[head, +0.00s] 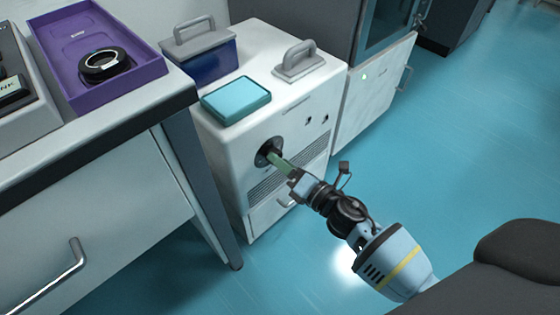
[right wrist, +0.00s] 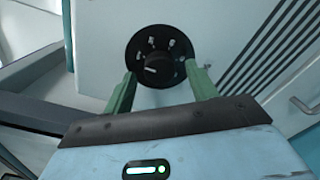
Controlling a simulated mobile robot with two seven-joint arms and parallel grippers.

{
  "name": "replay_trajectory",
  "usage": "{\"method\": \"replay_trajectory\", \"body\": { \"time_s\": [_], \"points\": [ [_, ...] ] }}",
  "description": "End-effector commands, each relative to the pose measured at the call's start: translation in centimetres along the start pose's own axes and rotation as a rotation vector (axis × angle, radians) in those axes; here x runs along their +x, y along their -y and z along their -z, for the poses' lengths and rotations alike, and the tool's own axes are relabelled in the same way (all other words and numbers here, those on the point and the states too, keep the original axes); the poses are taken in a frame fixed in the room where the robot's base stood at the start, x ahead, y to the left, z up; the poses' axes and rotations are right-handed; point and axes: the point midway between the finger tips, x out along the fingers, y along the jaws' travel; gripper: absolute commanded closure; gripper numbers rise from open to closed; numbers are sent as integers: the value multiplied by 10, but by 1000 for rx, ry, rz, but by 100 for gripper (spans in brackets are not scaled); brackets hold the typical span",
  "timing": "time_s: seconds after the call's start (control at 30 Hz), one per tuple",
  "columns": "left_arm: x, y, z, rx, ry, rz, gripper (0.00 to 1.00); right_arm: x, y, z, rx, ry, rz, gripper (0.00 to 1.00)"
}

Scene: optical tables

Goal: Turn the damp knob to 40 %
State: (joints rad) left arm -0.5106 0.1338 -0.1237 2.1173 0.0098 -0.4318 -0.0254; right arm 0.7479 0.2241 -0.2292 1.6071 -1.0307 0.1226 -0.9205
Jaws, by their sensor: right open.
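The damp knob (head: 268,152) is a round black dial on the upper front of a white cabinet unit (head: 240,172). In the right wrist view the knob (right wrist: 158,66) shows a dark raised centre with several pale marks around it, too small to read. My right gripper (head: 277,160) reaches the knob from the lower right. Its two green fingers (right wrist: 160,80) are open, one on each side of the knob's centre, with gaps visible; I cannot tell whether the tips touch the dial. My left gripper is not in view.
On the unit's top are a teal box (head: 236,100), a blue container with a grey handled lid (head: 205,55) and another grey handle piece (head: 298,62). A bench with a purple tray (head: 70,45) stands at the left. Blue floor (head: 430,160) is free at the right.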

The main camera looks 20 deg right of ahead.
Motion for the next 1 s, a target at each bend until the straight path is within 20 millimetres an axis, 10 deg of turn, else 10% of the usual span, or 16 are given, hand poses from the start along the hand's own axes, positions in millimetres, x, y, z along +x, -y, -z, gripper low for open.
{"method": "replay_trajectory", "body": {
  "time_s": [0.47,0.8,1.0],
  "points": [
    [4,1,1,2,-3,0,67,13,0,0,1,-1,0,44],
    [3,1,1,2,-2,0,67,13,0,0,1,-1,0,87],
    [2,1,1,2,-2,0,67,13,0,0,15,0,0,87]
  ]
}}
